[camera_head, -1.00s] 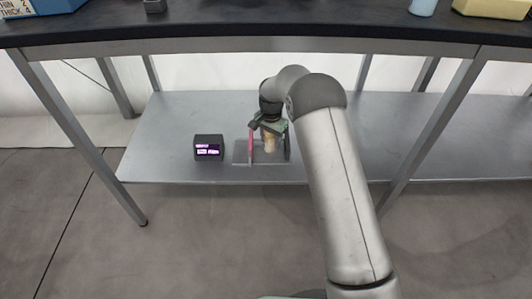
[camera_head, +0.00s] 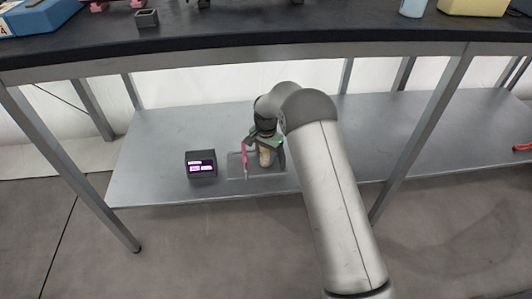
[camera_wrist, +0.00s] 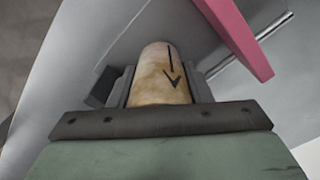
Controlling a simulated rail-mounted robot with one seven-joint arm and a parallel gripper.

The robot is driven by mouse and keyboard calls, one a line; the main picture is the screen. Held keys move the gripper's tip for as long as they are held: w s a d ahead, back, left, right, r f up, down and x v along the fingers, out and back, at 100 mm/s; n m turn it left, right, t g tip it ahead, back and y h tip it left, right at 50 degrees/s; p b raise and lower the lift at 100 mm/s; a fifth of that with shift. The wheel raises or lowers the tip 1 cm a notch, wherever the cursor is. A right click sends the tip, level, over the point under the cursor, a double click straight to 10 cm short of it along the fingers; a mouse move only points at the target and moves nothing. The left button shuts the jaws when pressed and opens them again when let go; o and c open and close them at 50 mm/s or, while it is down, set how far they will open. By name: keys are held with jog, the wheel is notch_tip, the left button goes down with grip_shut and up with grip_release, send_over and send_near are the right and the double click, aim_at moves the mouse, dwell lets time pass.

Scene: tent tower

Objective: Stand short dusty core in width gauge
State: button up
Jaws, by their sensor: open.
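The core (camera_head: 265,157) is a short, tan, dusty cylinder with a black arrow mark on its side. It stands about upright at a grey plate (camera_head: 237,172) on the lower shelf, beside a pink bar (camera_head: 245,160). The plate and bar look like the width gauge. My gripper (camera_head: 266,146) is at the core from above, and its open fingers lie on either side of it. In the wrist view the core (camera_wrist: 160,75) is between the dark fingers, with the pink bar (camera_wrist: 238,35) at upper right. I cannot tell whether the core's base touches the plate.
A black box with a lit purple display (camera_head: 201,165) sits left of the plate. The black tabletop (camera_head: 300,38) overhangs the shelf and carries a small grey block (camera_head: 147,18), a light blue cup (camera_head: 413,8) and a yellow box (camera_head: 473,6).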

jog(key=o, duration=1.1)
jog(key=o, duration=0.5)
jog(key=shift+c, duration=0.2)
jog(key=shift+d+f, duration=0.1)
jog(key=shift+d, duration=0.05)
